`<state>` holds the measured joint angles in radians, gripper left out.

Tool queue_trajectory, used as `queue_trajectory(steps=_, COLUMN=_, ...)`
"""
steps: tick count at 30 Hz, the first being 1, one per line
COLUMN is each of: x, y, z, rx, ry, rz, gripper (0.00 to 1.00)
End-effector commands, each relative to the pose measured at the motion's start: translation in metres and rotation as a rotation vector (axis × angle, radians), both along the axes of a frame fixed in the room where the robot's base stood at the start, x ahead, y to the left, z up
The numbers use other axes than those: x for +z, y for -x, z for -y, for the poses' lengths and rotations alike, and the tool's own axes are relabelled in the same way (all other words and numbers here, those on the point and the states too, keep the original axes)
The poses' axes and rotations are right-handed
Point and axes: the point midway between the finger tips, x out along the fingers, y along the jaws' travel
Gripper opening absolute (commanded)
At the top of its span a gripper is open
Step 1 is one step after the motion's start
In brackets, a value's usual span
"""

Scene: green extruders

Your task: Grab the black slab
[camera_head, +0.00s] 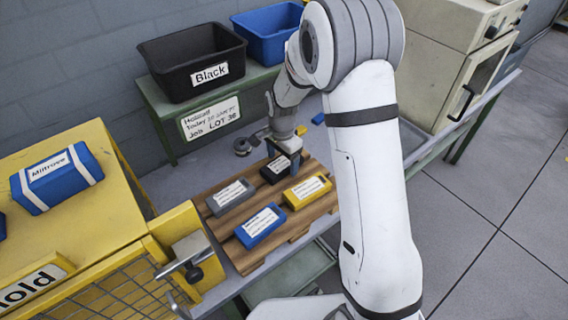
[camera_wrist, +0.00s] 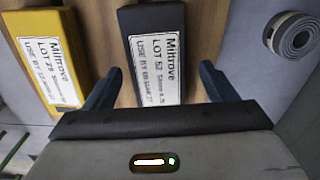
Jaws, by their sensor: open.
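The black slab (camera_head: 275,172) lies on a wooden board (camera_head: 243,259) on the grey bench, at the board's back right part. In the wrist view the black slab (camera_wrist: 155,21) carries a white label reading Miltrove LOT 52. My gripper (camera_head: 290,160) is right over the slab in the head view and partly hides it. In the wrist view my gripper (camera_wrist: 158,82) is open, with one dark finger on each side of the slab's near end. No contact shows between the fingers and the slab, and I cannot tell their exact height.
A yellow slab (camera_head: 308,188), a blue slab (camera_head: 261,225) and a grey slab (camera_head: 230,195) share the board. A dark coiled roll (camera_wrist: 291,36) lies right of the slab. A black bin (camera_head: 192,62) labelled Black and a blue bin (camera_head: 268,32) stand on a raised shelf behind.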

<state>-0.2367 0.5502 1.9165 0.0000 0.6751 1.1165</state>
Motion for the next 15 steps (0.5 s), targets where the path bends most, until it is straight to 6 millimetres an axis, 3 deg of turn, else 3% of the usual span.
queue_trajectory(steps=7, x=-0.0016, y=0.0001, z=-0.0002, rx=0.001, ry=0.000, rz=0.000, gripper=0.77)
queue_trajectory(steps=15, x=-0.0014, y=0.0002, z=-0.0005, rx=0.001, ry=0.000, rz=0.000, gripper=0.55)
